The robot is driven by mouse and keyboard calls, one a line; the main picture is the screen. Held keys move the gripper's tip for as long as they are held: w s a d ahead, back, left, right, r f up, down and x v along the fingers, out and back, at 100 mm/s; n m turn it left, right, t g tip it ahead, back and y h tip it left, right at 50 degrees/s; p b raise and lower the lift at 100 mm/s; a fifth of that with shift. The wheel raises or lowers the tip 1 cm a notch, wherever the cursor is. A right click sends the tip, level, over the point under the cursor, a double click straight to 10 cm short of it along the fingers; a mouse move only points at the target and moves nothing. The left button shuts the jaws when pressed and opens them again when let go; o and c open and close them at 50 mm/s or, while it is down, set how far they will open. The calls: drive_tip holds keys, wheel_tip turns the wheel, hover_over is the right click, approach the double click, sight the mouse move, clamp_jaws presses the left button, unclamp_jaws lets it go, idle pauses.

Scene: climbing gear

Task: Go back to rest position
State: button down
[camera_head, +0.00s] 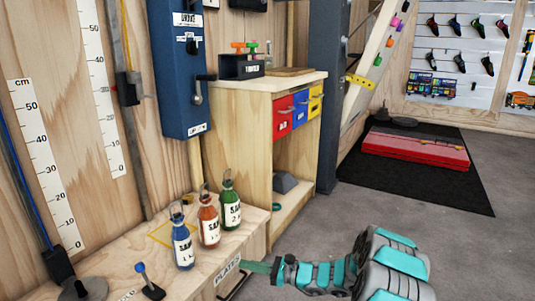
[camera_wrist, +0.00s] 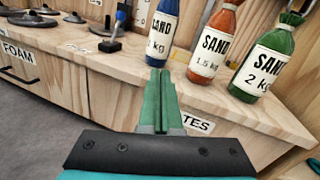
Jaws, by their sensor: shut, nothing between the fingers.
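My gripper (camera_wrist: 160,101) has its green fingers closed together with nothing between them in the wrist view. In the head view my gripper (camera_head: 248,267) is low, in front of the wooden bench (camera_head: 120,262), by the drawer labelled "PLATES". My teal and grey arm comes in from the lower right. Three sand bottles stand upright on the bench beyond the fingers: blue (camera_head: 182,243), red (camera_head: 209,226) and green (camera_head: 231,208). In the wrist view the blue bottle (camera_wrist: 163,30) is just past the fingertips, apart from them as far as I can tell.
A wooden cabinet (camera_head: 243,140) with red, blue and yellow drawers stands behind the bottles. A blue wall box (camera_head: 184,75) hangs left of it. A black mat (camera_head: 440,185) holds a red pad (camera_head: 415,150). Grey floor at right is clear.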

drive_tip(key=s+a+r+n+g+p, duration=0.1)
drive_tip(key=s+a+r+n+g, duration=0.15)
drive_tip(key=s+r, duration=0.3)
drive_tip(key=s+a+r+n+g, duration=0.2)
drive_tip(key=s+r+n+g, duration=0.15)
drive_tip(key=s+r, duration=0.2)
drive_tip(key=s+d+r+n+g+h+p, duration=0.1)
drive_tip(key=s+r+n+g+h, duration=0.15)
drive_tip(key=s, duration=0.45)
drive_tip(key=s+d+r+n+g+h+p, duration=0.1)
drive_tip(key=s+r+n+h, duration=0.25)
drive_tip(key=s, duration=0.35)
drive_tip(key=s+d+r+n+t+h+p, duration=0.1)
drive_tip(key=s+d+h, duration=0.4)
drive_tip(key=s+d, duration=0.5)
drive_tip(key=s+d+r+n+t+h+p, duration=0.2)
drive_tip(key=s+d+n+h, duration=0.4)
drive_tip(key=s+d, duration=0.5)
wheel_tip(320, 180, up, 2)
drive_tip(key=shift+s+d+p, duration=0.2)
drive_tip(key=shift+d+p, duration=0.5)
drive_tip(key=shift+d, duration=0.55)
